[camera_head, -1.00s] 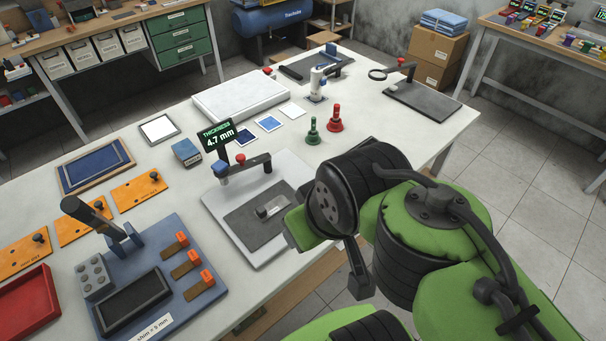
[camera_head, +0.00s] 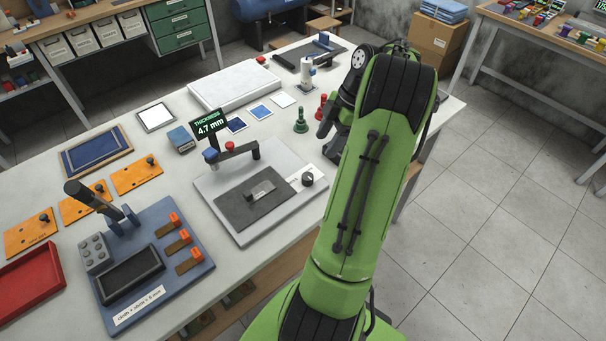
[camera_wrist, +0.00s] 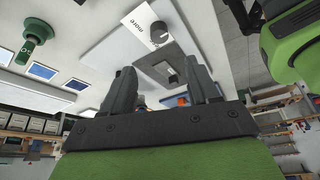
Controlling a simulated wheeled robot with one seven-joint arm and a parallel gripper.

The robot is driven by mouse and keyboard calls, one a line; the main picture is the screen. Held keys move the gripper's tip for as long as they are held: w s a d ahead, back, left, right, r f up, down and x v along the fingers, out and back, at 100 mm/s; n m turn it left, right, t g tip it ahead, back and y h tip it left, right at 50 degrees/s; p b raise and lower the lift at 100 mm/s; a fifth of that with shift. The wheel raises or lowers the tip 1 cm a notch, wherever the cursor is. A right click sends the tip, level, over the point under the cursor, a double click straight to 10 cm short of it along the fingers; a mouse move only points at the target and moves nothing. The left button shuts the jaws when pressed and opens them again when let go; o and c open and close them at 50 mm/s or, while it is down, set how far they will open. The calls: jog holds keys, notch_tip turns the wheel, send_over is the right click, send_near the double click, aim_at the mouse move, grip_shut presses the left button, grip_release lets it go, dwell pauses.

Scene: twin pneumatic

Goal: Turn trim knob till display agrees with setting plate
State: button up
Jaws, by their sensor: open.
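The trim knob (camera_head: 308,179) is a small black round knob on the right corner of the pale gauge base (camera_head: 226,197). In the wrist view the knob (camera_wrist: 158,33) sits beside a white label reading "more", beyond the fingertips and roughly between them. The display (camera_head: 208,125) reads "THICKNESS 4.7 mm". A white plate (camera_head: 138,306) on the blue fixture reads "cloth + shim = 5 mm". My gripper (camera_wrist: 160,78) is open and empty, apart from the knob. In the head view my arm mostly hides it.
The gauge arm (camera_head: 235,150) stands behind a dark pad (camera_head: 235,212) with a small metal piece (camera_head: 260,189) on it. The blue fixture (camera_head: 184,278) has an upright lever (camera_head: 92,198).

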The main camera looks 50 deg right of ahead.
aim_at(308, 176)
jog(key=b+x, duration=0.2)
jog(key=x, duration=1)
jog(key=shift+w+f+b, duration=0.1)
jog(key=shift+f+b, duration=0.3)
jog(key=c, duration=1)
jog(key=shift+c, duration=0.2)
jog(key=shift+m, duration=0.4)
